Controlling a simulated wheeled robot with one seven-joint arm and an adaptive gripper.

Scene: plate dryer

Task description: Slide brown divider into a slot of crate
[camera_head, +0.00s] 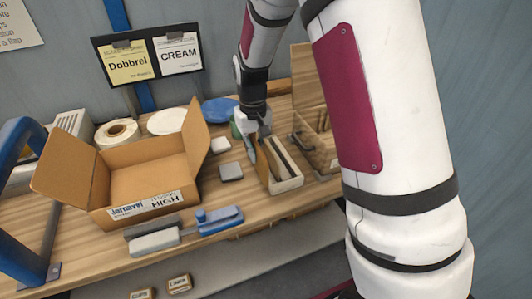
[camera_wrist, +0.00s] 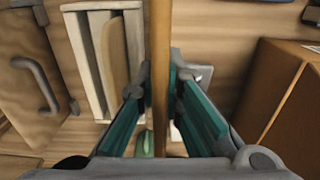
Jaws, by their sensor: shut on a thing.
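My gripper (camera_wrist: 160,85) is shut on the brown divider (camera_wrist: 160,40), a thin board seen edge-on and standing upright between the teal finger pads. In the head view, the divider (camera_head: 262,163) hangs below my gripper (camera_head: 257,135), at the left side of the pale crate (camera_head: 291,184). In the wrist view the crate (camera_wrist: 74,40) lies to the left of the divider, with a gap between them in the picture. The crate has narrow long slots, and a tan panel stands inside it. The divider's lower edge is hard to make out.
An open cardboard box (camera_head: 150,180) stands left of the crate. A wooden box with a dark handle (camera_head: 318,152) stands close on the right. A small grey block (camera_head: 231,171) and a blue stapler-like tool (camera_head: 220,218) lie nearby. The table's front edge is close to the crate.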

